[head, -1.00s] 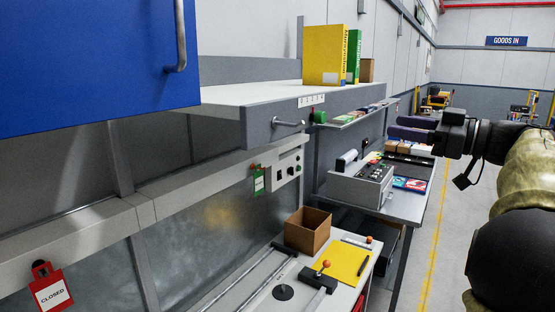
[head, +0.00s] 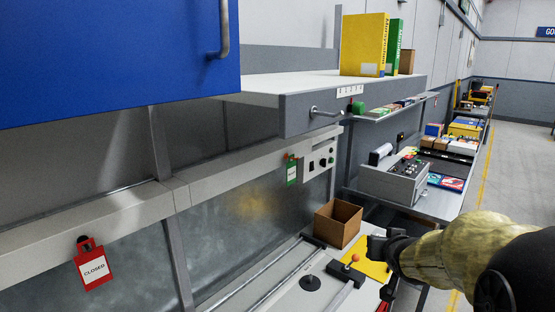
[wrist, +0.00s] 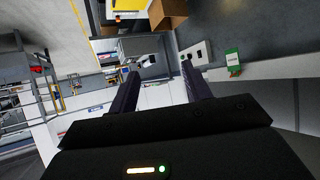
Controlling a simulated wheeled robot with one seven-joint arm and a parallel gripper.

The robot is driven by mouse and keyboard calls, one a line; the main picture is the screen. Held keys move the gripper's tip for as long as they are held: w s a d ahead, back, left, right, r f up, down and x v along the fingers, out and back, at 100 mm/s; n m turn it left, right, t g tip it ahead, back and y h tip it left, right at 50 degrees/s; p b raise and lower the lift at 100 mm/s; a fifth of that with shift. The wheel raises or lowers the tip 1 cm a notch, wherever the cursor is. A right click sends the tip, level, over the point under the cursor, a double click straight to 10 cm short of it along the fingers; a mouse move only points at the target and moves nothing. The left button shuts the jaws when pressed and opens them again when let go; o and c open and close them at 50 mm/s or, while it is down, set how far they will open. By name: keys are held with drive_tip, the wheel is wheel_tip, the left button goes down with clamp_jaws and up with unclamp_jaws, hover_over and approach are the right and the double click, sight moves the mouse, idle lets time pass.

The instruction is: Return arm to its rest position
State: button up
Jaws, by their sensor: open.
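My gripper (head: 388,248) is at the right in the head view, in front of the bench end with the yellow sheet (head: 362,262). Its fingers are hard to make out there. In the wrist view my gripper (wrist: 161,72) shows two dark fingers spread well apart with nothing between them. My arm comes in from the right edge, in a tan sleeve with a black joint.
An open cardboard box (head: 338,222) and an orange-knobbed lever (head: 346,271) are on the bench just left of my gripper. A grey control box (head: 394,180) stands behind. Open floor (head: 515,165) lies to the right.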

drive_tip(key=s+a+f+n+g+y, duration=0.1)
drive_tip(key=s+a+f+g, duration=0.3)
drive_tip(key=s+f, duration=0.3)
drive_tip(key=s+a+f+n+g, duration=0.1)
drive_tip(key=s+a+f+g, duration=0.4)
drive_tip(key=s, duration=0.8)
wheel_tip(320, 180, down, 3)
drive_tip(key=shift+a+f+y, duration=0.15)
drive_tip(key=shift+a+y, duration=0.25)
drive_tip(key=shift+a, duration=0.1)
idle(1.6)
